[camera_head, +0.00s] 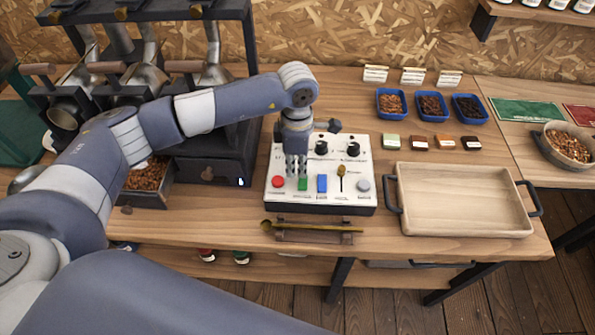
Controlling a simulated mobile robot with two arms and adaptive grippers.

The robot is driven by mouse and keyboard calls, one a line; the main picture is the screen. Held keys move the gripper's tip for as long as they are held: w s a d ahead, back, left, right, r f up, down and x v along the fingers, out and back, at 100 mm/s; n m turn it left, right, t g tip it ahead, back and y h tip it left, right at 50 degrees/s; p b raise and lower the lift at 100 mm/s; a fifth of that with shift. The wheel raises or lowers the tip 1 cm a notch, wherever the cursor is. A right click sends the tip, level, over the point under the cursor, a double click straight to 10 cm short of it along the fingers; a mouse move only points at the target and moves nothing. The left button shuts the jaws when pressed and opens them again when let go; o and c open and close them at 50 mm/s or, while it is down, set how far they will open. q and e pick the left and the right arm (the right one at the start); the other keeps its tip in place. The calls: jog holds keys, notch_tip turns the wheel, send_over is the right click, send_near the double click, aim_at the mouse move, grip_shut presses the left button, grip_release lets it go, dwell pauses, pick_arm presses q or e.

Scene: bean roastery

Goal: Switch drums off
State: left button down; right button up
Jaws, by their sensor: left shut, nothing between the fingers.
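A white control panel (342,198) sits on the wooden bench in the middle of the view. Along its front are a red button (278,182), a green switch (302,183), a blue switch (322,184), a lever with a yellowish knob (341,172) and a grey button (363,185). Two black knobs (353,149) sit at its back. My left gripper (297,172) points down over the panel's left part, shut and empty, just behind the green switch. I cannot tell whether it touches the panel. The roaster drums (66,108) stand at the left, partly behind my left arm. My right gripper is out of view.
A brass scoop (318,229) lies on a rest before the panel. A wooden tray (465,200) with dark handles stands to the right. Blue bean dishes (431,106) and small colour blocks (418,142) lie behind it. A bean bowl (570,146) is at the far right.

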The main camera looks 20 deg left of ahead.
pick_arm(q)
notch_tip(320, 180, up, 12)
jog(key=w+b, duration=0.1)
jog(key=b, duration=0.2)
jog(key=shift+w+a+f, duration=0.15)
jog(key=shift+w, duration=0.05)
